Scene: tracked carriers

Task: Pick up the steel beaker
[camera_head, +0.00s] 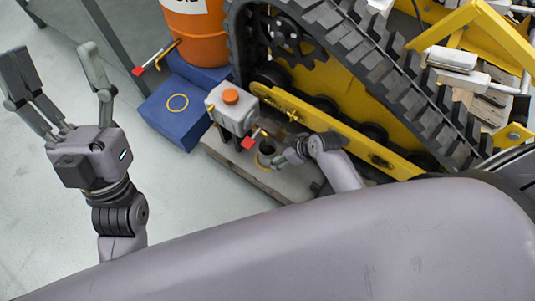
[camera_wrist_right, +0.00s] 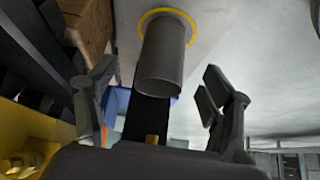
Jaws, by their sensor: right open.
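The steel beaker (camera_wrist_right: 165,55) is a plain dark grey cylinder. In the right wrist view it stands on a pale surface inside a yellow ring (camera_wrist_right: 147,14), and the picture is upside down. In the head view the beaker (camera_head: 267,146) is small and partly hidden beside my right gripper (camera_head: 275,158). My right gripper (camera_wrist_right: 160,82) is open, with its fingers on either side of the beaker in the wrist view and gaps showing. I cannot tell its exact distance. My left gripper (camera_head: 58,72) is open and empty, raised over the floor at the left.
A red-ended handle (camera_head: 249,140) sticks out there. Blue blocks (camera_head: 176,108), an orange drum (camera_head: 197,30) and a yellow tracked carrier (camera_head: 330,90) crowd around. The floor at left is clear.

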